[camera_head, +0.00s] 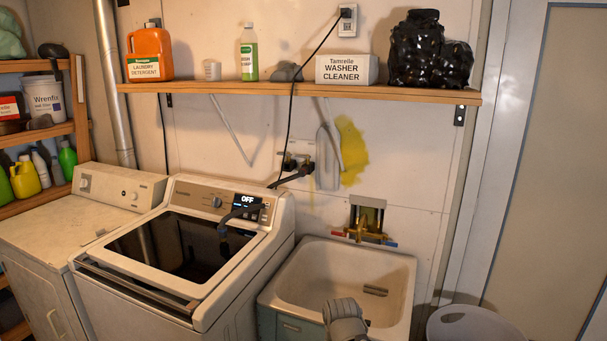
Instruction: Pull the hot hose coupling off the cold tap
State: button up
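A brass tap fitting (368,222) sits in a wall recess above the sink, with a red mark at its left and a blue mark at its right. Farther left, dark fittings (292,164) stick out of the wall above the washer, and a short dark hose (287,181) slants down-left from them. Which of these fittings is the cold tap, and any hot or cold marking on a coupling, is too small to tell. A grey rounded part of my arm shows at the bottom, in front of the sink. My gripper's fingers are not in view.
The white sink basin (400,268) is open below the brass fitting. The washer (240,288) stands left with its lid open and a dark hose end over its tub. A loaded shelf (300,91) spans above; a black cord hangs from the outlet (347,20).

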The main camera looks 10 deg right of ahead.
aim_at(305, 169)
jog(key=k, duration=1.35)
jog(key=z, duration=0.45)
jog(key=i, duration=1.8)
jog(key=u, duration=0.6)
jog(key=i, duration=0.5)
jog(key=u, duration=0.5)
